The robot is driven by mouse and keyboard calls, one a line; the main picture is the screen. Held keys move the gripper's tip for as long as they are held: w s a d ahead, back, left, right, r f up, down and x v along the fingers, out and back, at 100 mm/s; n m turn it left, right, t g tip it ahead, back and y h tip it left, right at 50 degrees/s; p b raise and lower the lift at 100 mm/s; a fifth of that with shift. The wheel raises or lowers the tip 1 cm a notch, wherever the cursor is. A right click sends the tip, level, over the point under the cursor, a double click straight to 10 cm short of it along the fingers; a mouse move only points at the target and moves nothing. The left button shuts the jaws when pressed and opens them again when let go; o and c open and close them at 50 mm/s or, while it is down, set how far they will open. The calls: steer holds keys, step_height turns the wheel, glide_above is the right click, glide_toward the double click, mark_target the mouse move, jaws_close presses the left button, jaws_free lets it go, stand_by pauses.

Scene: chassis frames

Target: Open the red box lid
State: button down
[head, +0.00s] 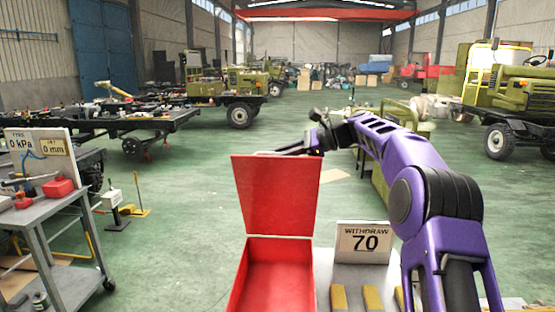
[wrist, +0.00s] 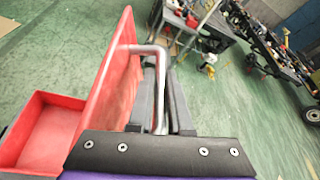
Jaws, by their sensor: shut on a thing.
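The red box (head: 272,275) stands at the front middle in the head view, and its inside is open to view. Its red lid (head: 276,195) stands about upright at the back of the box. In the wrist view the lid (wrist: 113,85) is seen nearly edge-on, with the box (wrist: 40,130) on the left. A bent metal handle (wrist: 150,52) sticks out from the lid's outer face. My gripper (wrist: 166,85) is shut on this handle. In the head view my gripper (head: 290,150) is at the lid's top edge, partly hidden behind it.
A white sign reading "WITHDRAW 70" (head: 363,243) stands right of the box, with yellow blocks (head: 372,298) in front of it. A grey cart (head: 62,235) with tools stands at the left. Open green floor (head: 205,180) lies behind the box.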

steer(key=shift+w, duration=0.15)
stand_by(0.3)
steer(key=c, duration=0.8)
jaws_free()
steer(key=shift+c, duration=0.2)
steer(key=shift+d+r, duration=0.1)
steer(key=v, duration=1.7)
steer(key=shift+w+d, duration=0.1)
steer(key=shift+d, duration=0.05)
